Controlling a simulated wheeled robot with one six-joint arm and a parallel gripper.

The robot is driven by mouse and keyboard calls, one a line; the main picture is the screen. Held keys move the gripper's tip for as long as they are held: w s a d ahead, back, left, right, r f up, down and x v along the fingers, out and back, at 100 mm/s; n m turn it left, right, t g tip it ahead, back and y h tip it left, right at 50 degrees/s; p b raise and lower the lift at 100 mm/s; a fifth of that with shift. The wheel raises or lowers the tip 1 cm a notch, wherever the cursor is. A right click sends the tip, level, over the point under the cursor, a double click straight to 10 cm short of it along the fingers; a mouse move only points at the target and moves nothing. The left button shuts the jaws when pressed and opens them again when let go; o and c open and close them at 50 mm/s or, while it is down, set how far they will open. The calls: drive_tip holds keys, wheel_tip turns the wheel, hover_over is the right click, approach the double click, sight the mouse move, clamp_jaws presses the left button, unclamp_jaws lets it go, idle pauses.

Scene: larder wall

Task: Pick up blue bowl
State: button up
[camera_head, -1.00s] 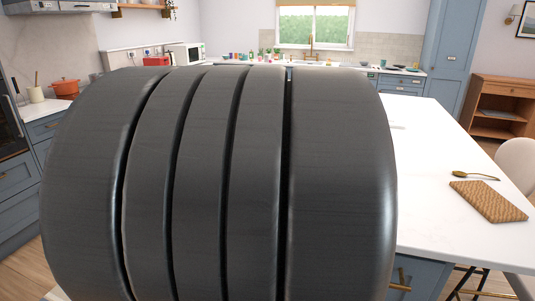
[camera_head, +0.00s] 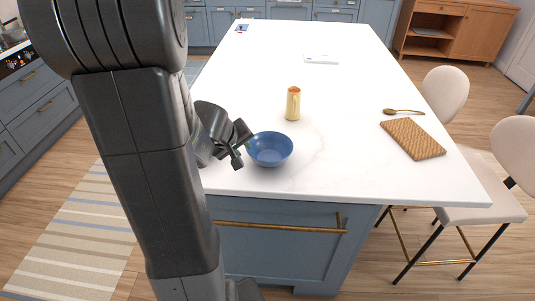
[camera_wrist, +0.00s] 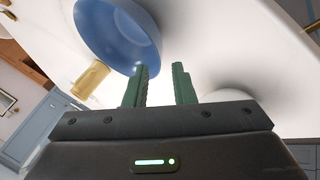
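The blue bowl (camera_head: 270,152) stands upright on the white countertop (camera_head: 330,165), near its front edge. It looks empty. My gripper (camera_head: 240,148) is just left of the bowl in the head view, close to its rim. In the wrist view, the gripper's two green fingers (camera_wrist: 161,78) are apart with nothing between them. The bowl shows at the upper left there (camera_wrist: 122,30), with its rim close to one fingertip. I cannot tell whether that finger touches it.
A white flat item (camera_head: 321,59) lies farther back. Pale chairs (camera_head: 485,180) stand at the right side. The counter between is clear.

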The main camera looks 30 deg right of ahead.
sight(249, 153)
drive_tip(key=shift+b+x, duration=1.1)
drive_tip(key=shift+x, duration=3.2)
drive_tip(key=shift+s+d, duration=0.1)
drive_tip(key=shift+s, duration=0.15)
drive_tip(key=shift+c, duration=0.2)
drive_tip(key=shift+r, duration=0.1)
clamp_jaws()
